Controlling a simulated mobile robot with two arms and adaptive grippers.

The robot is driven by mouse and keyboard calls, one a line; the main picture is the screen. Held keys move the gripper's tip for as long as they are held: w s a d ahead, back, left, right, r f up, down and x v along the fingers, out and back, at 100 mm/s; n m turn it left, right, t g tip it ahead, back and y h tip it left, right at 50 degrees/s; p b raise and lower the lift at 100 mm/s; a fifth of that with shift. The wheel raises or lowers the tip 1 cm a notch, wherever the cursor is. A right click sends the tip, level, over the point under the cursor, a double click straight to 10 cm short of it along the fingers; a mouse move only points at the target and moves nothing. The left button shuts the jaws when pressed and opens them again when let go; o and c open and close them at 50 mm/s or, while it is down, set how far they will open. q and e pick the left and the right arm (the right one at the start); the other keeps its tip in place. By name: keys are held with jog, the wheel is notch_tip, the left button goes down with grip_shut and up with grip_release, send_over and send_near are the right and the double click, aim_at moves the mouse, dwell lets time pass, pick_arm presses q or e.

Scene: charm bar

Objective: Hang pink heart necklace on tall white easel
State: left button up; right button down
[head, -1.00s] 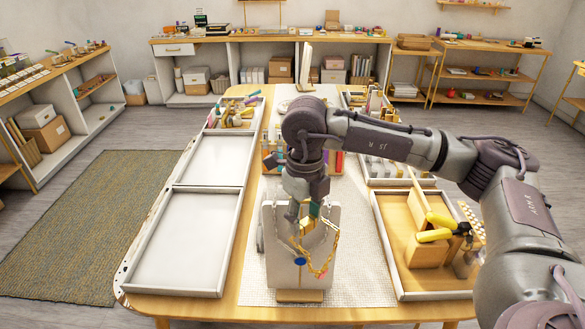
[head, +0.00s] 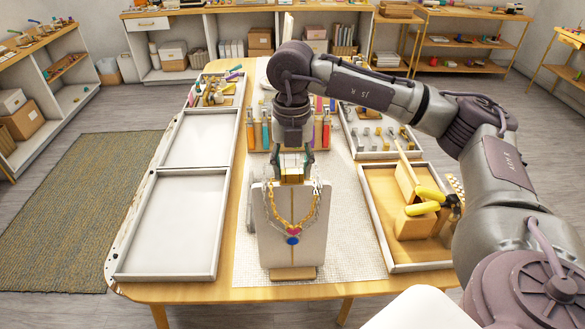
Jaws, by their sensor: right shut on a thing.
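The tall white easel (head: 265,235) stands upright on a wooden foot at the front middle of the table. The pink heart necklace (head: 294,231), with a gold chain, lies in a U across the easel's front face. Just under its heart is a round blue pendant (head: 292,241), seemingly on a silver chain on the same easel. My right gripper (head: 292,176) points down at the easel's top edge, shut on the necklace's upper part. The easel's top partly hides its fingertips, so the exact hold is unclear. My left gripper is out of view.
Empty white trays (head: 172,272) lie left of the easel. A wooden-floored tray (head: 375,228) with blocks and a yellow-handled tool lies right. Behind the easel stands a rack of coloured tools (head: 266,130). The mat (head: 345,250) beside the easel is clear.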

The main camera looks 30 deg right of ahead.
jog(key=shift+w+d+f, duration=0.2)
jog(key=shift+w+d, duration=0.3)
jog(key=shift+w, duration=0.3)
jog(key=shift+w+d+f+b, duration=0.55)
jog(key=shift+w+f+b, duration=0.1)
jog(key=shift+w+f, duration=0.2)
jog(key=shift+w+d+f+b, duration=0.5)
jog(key=shift+w+f+b, duration=0.15)
jog(key=shift+w+f, duration=0.15)
jog(key=shift+c, duration=2.1)
grip_release()
jog(key=c, duration=0.3)
